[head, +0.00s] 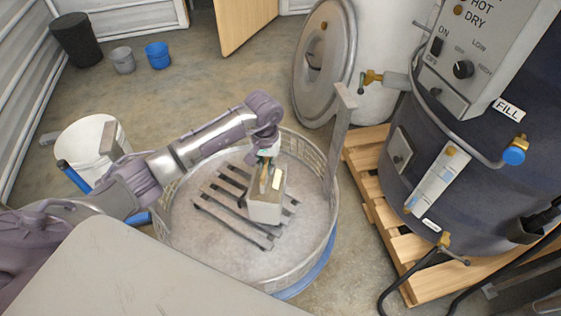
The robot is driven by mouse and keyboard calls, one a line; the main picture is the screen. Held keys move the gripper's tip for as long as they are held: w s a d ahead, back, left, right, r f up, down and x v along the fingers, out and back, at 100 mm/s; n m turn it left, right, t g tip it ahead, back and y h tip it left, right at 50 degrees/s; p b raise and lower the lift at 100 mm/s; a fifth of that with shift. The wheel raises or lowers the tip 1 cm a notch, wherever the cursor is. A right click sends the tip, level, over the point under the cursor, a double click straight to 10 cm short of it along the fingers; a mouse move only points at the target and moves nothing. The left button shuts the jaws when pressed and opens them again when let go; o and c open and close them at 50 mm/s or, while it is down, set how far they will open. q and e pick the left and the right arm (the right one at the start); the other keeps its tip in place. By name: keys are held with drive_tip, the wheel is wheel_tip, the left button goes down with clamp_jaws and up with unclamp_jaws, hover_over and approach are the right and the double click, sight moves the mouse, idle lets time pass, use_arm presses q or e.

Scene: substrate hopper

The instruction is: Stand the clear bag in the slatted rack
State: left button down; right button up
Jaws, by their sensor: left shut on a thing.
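The clear bag (266,204) is a pale, blocky bag with a greyish-brown top. It is upright over the slatted rack (232,219), toward the rack's right side. The rack is a set of grey slats on the floor of a round mesh-walled basket (320,240). My left gripper (266,172) reaches in from the left and is shut on the top of the bag. The bag hides part of the slats, and I cannot tell if its base touches them. My right gripper is not in view.
A dark boiler drum (450,150) with a control panel stands on a wooden pallet (368,190) at right. A round metal lid (322,62) leans behind the basket. A white bucket (85,145) stands at left. A grey flat surface fills the lower left.

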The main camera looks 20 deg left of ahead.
sight(268, 185)
use_arm(q)
drive_tip(key=shift+a, duration=0.2)
drive_tip(key=shift+f, duration=0.45)
wheel_tip(268, 185, down, 3)
drive_tip(key=shift+w, duration=0.1)
drive_tip(key=shift+f, duration=0.1)
drive_tip(key=c, duration=1.6)
unclamp_jaws()
drive_tip(key=shift+f+b, duration=0.1)
drive_tip(key=shift+b, duration=0.2)
drive_tip(key=o, duration=0.4)
drive_tip(key=shift+s, duration=0.2)
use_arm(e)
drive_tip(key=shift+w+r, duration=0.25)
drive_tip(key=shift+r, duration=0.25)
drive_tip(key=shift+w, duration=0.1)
